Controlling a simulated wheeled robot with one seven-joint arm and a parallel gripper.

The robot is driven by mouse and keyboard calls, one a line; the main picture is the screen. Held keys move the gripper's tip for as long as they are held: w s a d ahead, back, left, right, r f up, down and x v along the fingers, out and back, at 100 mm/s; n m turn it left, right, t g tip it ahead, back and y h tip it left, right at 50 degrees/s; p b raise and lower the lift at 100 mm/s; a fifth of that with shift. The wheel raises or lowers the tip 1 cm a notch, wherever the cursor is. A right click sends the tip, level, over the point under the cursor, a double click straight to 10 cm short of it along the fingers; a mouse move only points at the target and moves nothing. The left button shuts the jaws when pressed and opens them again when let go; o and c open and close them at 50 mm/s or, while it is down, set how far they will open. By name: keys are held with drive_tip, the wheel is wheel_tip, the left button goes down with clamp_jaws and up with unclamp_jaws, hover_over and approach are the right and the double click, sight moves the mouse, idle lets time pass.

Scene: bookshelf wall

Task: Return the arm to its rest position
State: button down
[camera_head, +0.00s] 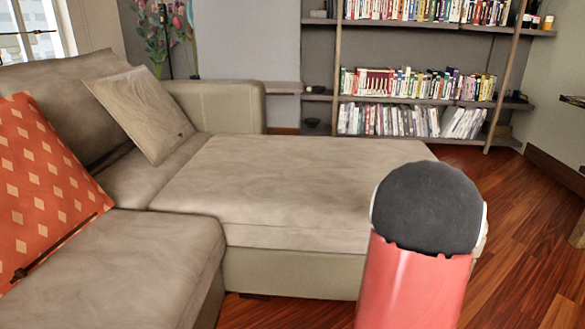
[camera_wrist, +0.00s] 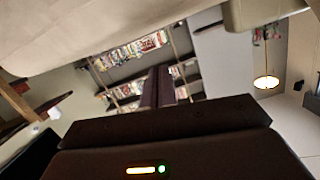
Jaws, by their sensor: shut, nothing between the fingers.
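My arm shows at the lower right of the head view as a red link with a dark rounded top, in front of the sofa's right end. My gripper (camera_wrist: 158,88) shows in the wrist view as a dark body with two dark fingers side by side at the middle. The fingers are shut, with nothing seen between them. In the head view I cannot make out the fingers.
A beige sofa (camera_head: 290,190) with an orange patterned cushion (camera_head: 45,180) and a beige cushion (camera_head: 140,112) fills the left and middle. A bookshelf (camera_head: 430,98) stands behind. Wooden floor (camera_head: 525,215) is open at the right. The wrist view is tilted, with a lit lamp (camera_wrist: 266,82).

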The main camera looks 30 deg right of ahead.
drive_tip(key=a+r+n+g+y+p, duration=0.1)
drive_tip(key=a+r+g+p, duration=0.15)
drive_tip(key=a+r, duration=0.55)
drive_tip(key=a+r+n+g+y+p, duration=0.1)
drive_tip(key=a+r+n+y+p, duration=0.15)
drive_tip(key=a, duration=0.95)
drive_tip(key=s+a+r+n+g+y+p, duration=0.1)
drive_tip(key=s+a+n+g+y+p, duration=0.1)
drive_tip(key=s+a, duration=0.6)
drive_tip(key=s+a+r+n+g+y+p, duration=0.1)
drive_tip(key=s+a+n+g+y+p, duration=0.1)
drive_tip(key=s+a, duration=0.6)
drive_tip(key=a, duration=0.5)
drive_tip(key=shift+a+r+n+y, duration=0.35)
drive_tip(key=shift+a, duration=0.05)
